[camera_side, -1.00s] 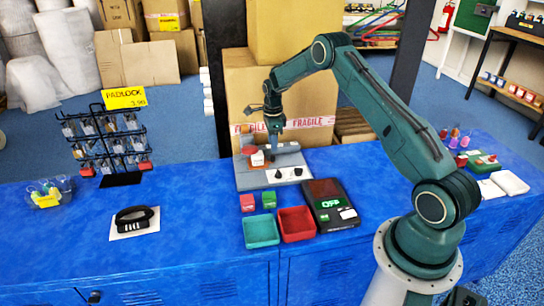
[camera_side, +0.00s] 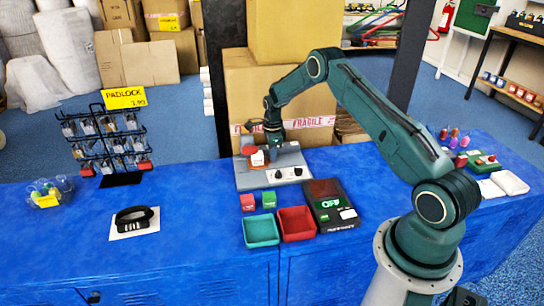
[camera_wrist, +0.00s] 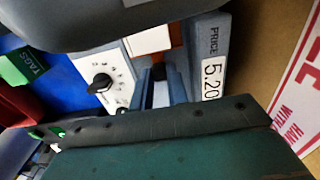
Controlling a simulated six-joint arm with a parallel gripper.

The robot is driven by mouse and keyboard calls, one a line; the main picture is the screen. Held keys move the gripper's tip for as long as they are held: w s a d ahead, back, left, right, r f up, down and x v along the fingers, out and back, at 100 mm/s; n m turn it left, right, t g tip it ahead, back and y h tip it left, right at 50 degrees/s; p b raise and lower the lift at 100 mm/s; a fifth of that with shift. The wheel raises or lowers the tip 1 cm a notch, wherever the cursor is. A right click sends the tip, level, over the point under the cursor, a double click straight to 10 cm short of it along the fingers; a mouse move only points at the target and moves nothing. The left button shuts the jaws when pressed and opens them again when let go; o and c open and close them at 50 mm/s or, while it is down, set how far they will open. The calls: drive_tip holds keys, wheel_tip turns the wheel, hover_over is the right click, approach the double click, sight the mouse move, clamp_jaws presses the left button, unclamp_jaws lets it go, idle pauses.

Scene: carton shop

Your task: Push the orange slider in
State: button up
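A grey machine (camera_side: 249,181) with a white dial panel stands on the blue counter in the side view. A red-orange part (camera_side: 250,150) with a white block (camera_side: 258,158) sits on its left half. In the wrist view, an orange strip (camera_wrist: 177,36) shows beside a white block (camera_wrist: 150,42) on the machine; most of it is hidden. I cannot tell how far in the slider sits. My gripper (camera_side: 272,142) is low over the back of the machine, close to the orange part. Contact and finger opening are unclear.
A black dial (camera_wrist: 101,83) and a price label (camera_wrist: 213,77) show in the wrist view. Cartons (camera_side: 236,92) stand behind.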

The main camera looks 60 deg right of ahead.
sight(262, 154)
drive_tip(key=shift+w+a, duration=0.1)
clamp_jaws()
drive_tip(key=shift+w+a, duration=1.3)
drive_tip(key=o, duration=0.8)
unclamp_jaws()
drive_tip(key=shift+r, duration=0.1)
drive_tip(key=shift+r, duration=0.4)
wheel_tip(262, 154, up, 13)
